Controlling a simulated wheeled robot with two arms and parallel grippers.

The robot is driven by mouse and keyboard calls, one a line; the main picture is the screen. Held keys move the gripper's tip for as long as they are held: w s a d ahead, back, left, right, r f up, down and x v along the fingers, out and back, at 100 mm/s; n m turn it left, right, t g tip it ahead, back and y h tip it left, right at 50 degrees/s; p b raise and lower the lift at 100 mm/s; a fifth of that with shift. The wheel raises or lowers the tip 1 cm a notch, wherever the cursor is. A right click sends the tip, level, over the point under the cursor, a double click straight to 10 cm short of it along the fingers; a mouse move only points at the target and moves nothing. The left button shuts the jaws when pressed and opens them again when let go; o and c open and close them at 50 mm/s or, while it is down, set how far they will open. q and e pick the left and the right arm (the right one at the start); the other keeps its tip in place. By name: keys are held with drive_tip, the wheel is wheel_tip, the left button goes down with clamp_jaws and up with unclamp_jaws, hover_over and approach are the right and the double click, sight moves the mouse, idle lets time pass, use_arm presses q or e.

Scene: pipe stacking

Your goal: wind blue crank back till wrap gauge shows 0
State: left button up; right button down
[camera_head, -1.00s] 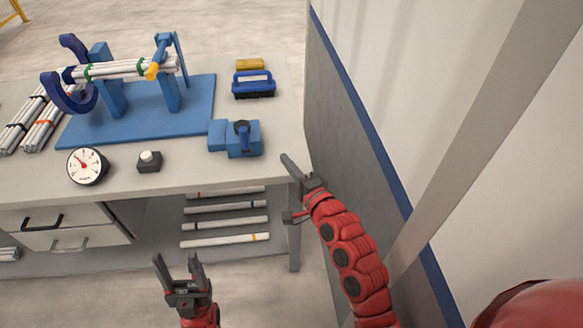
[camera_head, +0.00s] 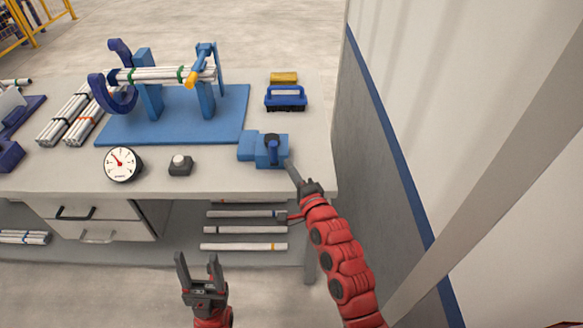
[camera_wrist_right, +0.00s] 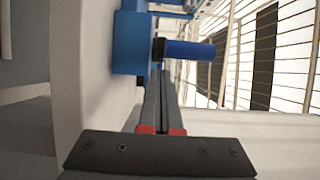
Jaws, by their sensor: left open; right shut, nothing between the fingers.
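The blue crank (camera_head: 273,152) is a blue handle with a dark hub on a blue block (camera_head: 250,146) at the table's front right. In the right wrist view the blue handle (camera_wrist_right: 190,50) sticks out sideways just beyond my fingertips. My right gripper (camera_head: 289,164) is shut and empty, its tips close beside the crank; I cannot tell if they touch it. The round white wrap gauge (camera_head: 122,164) has a red needle pointing up and left; its numbers are too small to read surely. My left gripper (camera_head: 198,258) is open and empty, in front of the table.
A blue stand (camera_head: 170,115) holds a bundle of white pipes behind the gauge. A dark button box (camera_head: 180,166) stands beside the gauge. A blue-handled brush (camera_head: 286,98) and a yellow block (camera_head: 284,77) lie behind the crank. A grey wall (camera_head: 380,150) rises on the right.

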drive_tip(key=shift+s+a+r+m+h+p, duration=0.15)
drive_tip(key=shift+a+m+h+p, duration=0.15)
drive_tip(key=shift+m+h+p, duration=0.25)
drive_tip(key=shift+a+t+h+p, duration=0.35)
drive_tip(key=shift+t+p, duration=0.05)
drive_tip(key=shift+p, duration=0.2)
drive_tip(key=shift+s+a, duration=0.1)
drive_tip(key=shift+m+h, duration=0.25)
drive_tip(key=shift+h, duration=0.05)
drive_tip(key=shift+s+a+p, duration=0.1)
drive_tip(key=shift+a+p, duration=0.1)
drive_tip(key=shift+p, duration=0.25)
